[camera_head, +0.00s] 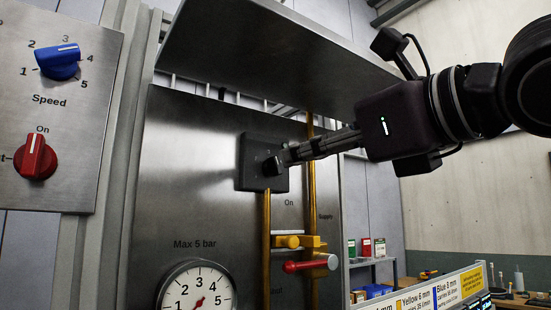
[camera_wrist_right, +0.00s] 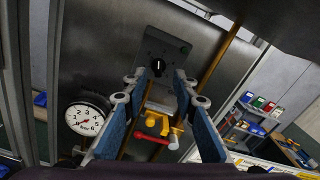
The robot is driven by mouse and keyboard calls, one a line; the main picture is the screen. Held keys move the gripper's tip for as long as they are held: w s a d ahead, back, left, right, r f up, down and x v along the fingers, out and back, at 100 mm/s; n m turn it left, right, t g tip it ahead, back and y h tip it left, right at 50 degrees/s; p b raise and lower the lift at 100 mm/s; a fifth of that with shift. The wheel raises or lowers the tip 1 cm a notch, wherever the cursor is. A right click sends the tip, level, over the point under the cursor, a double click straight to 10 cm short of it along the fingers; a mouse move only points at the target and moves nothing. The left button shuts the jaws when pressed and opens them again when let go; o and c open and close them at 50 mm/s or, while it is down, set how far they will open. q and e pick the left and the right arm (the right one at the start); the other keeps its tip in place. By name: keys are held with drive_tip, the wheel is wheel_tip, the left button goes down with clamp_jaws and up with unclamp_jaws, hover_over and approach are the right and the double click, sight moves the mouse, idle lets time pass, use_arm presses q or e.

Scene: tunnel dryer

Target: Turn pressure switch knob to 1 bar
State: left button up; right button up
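The pressure switch is a black box (camera_head: 250,163) with a black knob (camera_head: 272,166), fixed to the steel panel. In the right wrist view the knob (camera_wrist_right: 157,66) has a light mark on it; I cannot read a scale around it. My right gripper (camera_head: 284,157) reaches in from the right with its fingertips at or just in front of the knob. In the wrist view its blue-padded fingers (camera_wrist_right: 160,77) are apart, with the knob showing between their tips. I cannot tell whether they touch it. My left gripper is not in view.
A round "Max 5 bar" gauge (camera_head: 196,288) sits below left of the switch. Yellow pipes (camera_head: 267,215) run beside and below the box, with a red lever (camera_head: 300,265). A steel hood (camera_head: 270,50) overhangs above. A panel with blue (camera_head: 58,62) and red (camera_head: 36,158) knobs stands left.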

sight(277, 162)
drive_tip(key=shift+r+p+x, duration=0.25)
drive_tip(key=shift+p+x, duration=0.35)
drive_tip(key=shift+x, duration=1.45)
drive_tip(key=shift+w+a+f+p, duration=0.3)
drive_tip(key=shift+w+a+p, duration=0.15)
drive_tip(key=shift+w+a, duration=0.4)
drive_tip(key=shift+d, duration=0.1)
drive_tip(key=shift+s+d, duration=0.1)
clamp_jaws()
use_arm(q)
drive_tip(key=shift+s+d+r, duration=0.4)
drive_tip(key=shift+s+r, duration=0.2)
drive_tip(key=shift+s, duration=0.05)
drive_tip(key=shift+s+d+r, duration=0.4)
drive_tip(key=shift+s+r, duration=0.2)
